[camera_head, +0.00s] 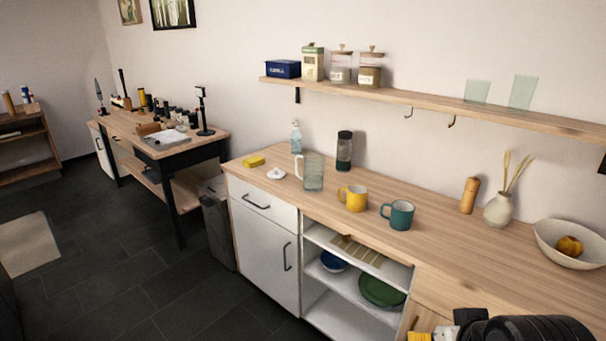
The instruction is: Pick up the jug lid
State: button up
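The jug lid (276,173), a small white lid with a raised knob, lies on the wooden counter near its left end. The clear glass jug (314,172) stands upright just to the right of it, apart from the lid. My gripper (436,333) shows only in part at the bottom right edge, with dark, white and yellow parts cut off by the frame. It is far from the lid, in front of the counter. Its fingertips cannot be made out.
A yellow sponge (253,161) lies left of the lid. A glass bottle (296,137), dark grinder (344,151), yellow mug (353,198) and teal mug (398,214) stand nearby. A wall shelf (430,106) hangs above. The counter's front edge near the lid is clear.

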aim_at(275, 174)
jog(key=i+j+u, duration=0.35)
jog(key=i, duration=0.45)
jog(key=i+l+u, duration=0.1)
jog(key=i+u, duration=0.3)
jog(key=i, duration=0.4)
jog(key=i+l+u, duration=0.35)
jog(key=i, duration=0.45)
jog(key=i+j, duration=0.05)
jog(key=j, duration=0.05)
